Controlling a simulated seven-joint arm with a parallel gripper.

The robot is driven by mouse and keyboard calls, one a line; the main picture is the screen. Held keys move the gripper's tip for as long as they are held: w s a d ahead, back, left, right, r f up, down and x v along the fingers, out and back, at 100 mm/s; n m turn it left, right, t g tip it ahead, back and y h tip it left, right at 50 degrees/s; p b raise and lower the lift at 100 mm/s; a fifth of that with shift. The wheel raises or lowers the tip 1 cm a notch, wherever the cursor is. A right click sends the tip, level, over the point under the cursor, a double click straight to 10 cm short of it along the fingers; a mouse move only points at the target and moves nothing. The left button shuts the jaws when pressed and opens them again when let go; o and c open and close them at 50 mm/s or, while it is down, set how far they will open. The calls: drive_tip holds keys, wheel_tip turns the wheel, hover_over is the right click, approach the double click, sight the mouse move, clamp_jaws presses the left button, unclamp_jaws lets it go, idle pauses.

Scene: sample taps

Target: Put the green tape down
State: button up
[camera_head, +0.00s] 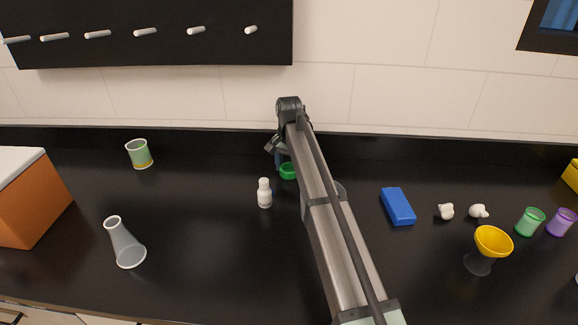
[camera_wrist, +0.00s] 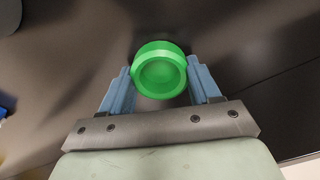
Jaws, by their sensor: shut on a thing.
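The green tape (camera_wrist: 160,72) is a thick bright green roll. In the wrist view it sits between the two blue fingers of my gripper (camera_wrist: 160,80), with a finger against each side. In the head view the green tape (camera_head: 288,171) shows small beside my arm, near the back of the black counter, partly hidden by the arm. My gripper (camera_head: 279,163) is there too, mostly hidden. I cannot tell whether the tape touches the counter.
A white bottle (camera_head: 264,193) stands just left of my arm. A glass flask (camera_head: 124,243) and a green cup (camera_head: 139,154) are further left. A blue block (camera_head: 398,206), white pieces (camera_head: 446,211) and a yellow funnel (camera_head: 492,243) are right. Bare counter lies between flask and bottle.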

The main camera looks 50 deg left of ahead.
drive_tip(key=shift+f, duration=0.1)
drive_tip(key=o, duration=1)
drive_tip(key=shift+o, duration=0.2)
wheel_tip(320, 180, up, 12)
